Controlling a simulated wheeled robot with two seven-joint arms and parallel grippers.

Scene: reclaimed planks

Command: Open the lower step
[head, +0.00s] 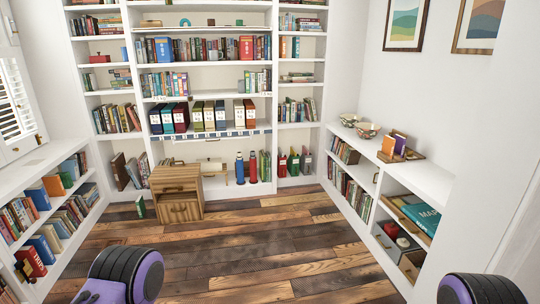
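A small wooden step unit (166,178) stands on the floor against the back bookcase, left of centre. Its lower front (188,211) has a dark handle and looks shut, though it is small in the view. The upper part, with another dark handle, seems slightly offset from the lower part. Only rounded black and purple parts of my two arms show at the bottom edge, far from the unit. Neither gripper is in view.
A green book (141,207) stands on the floor just left of the unit. White bookcases line the back, the left (38,164) and the right (425,178). The plank floor (240,250) between my arms and the unit is clear.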

